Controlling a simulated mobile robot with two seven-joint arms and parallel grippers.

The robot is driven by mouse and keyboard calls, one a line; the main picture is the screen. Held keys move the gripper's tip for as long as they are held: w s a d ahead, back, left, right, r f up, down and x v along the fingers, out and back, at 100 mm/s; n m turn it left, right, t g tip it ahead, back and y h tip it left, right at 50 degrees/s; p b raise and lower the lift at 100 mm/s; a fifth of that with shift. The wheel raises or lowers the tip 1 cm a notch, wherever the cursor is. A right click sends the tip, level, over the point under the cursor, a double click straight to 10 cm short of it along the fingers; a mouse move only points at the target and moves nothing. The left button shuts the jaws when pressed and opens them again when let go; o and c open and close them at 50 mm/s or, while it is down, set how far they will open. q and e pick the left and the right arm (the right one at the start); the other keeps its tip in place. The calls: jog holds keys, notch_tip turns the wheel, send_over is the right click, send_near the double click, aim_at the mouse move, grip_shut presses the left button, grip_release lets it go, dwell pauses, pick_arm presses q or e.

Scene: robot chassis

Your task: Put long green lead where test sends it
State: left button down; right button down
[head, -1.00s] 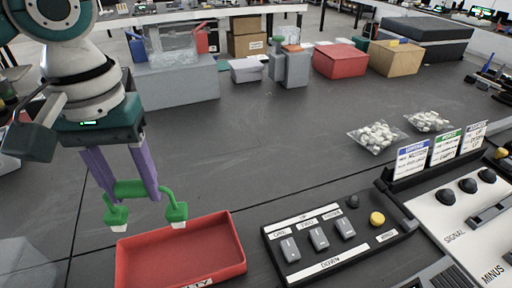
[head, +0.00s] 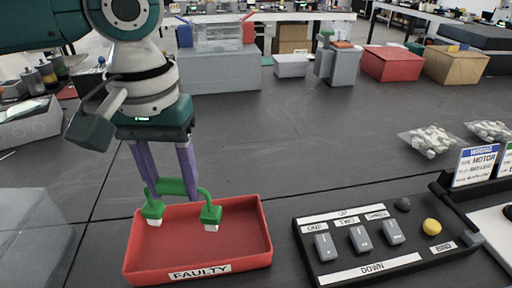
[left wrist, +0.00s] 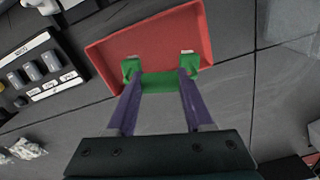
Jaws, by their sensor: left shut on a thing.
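The long green lead (head: 171,187) has a green connector with a white tip at each end. My left gripper (head: 172,193) is shut on the middle of the lead, and both ends hang down. In the head view the ends show against the red tray (head: 260,243), labelled FAULTY. In the left wrist view the lead (left wrist: 158,84) lies between the purple fingers (left wrist: 158,92), with its tips over the tray (left wrist: 202,28). I cannot tell whether the tips touch the tray. The tray holds nothing else that I can see. My right gripper is not in view.
A switch box (head: 365,250) with ONE, TWO and a third switch and a yellow button (head: 432,227) stands right of the tray. Bags of white parts (head: 430,140) lie behind.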

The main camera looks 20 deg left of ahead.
pick_arm(q)
jog(key=shift+c, duration=1.1)
grip_release()
notch_tip(320, 180, up, 10)
jog(key=shift+r+p, duration=0.1)
jog(key=shift+p, duration=0.95)
